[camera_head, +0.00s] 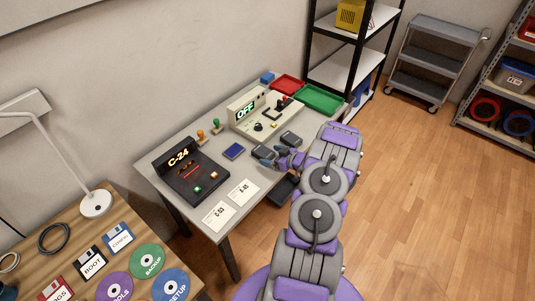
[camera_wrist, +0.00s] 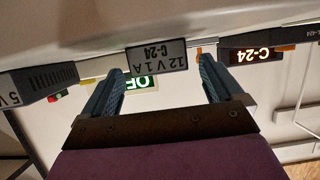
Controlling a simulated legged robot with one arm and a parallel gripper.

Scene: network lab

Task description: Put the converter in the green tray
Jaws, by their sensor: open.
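A dark converter (camera_head: 263,152) lies near the table's front edge. In the upside-down wrist view, the converter with the label "12 V 1 A C-24" (camera_wrist: 172,55) lies ahead, between the lines of my fingers. My gripper (camera_head: 275,158) is open and empty just in front of it; its two fingers also show in the wrist view (camera_wrist: 161,78). I cannot tell if they touch the converter. A second converter (camera_head: 291,138) lies to the right; a "5 V" block (camera_wrist: 38,84) shows at left in the wrist view. The green tray (camera_head: 321,97) sits at the table's far right corner, empty.
A red tray (camera_head: 288,86) adjoins the green one. A device with a lit "OFF" display (camera_head: 262,112) stands behind the converters. A black "C-24" box (camera_head: 190,172), a blue block (camera_head: 234,151) and white cards (camera_head: 243,193) are to the left.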

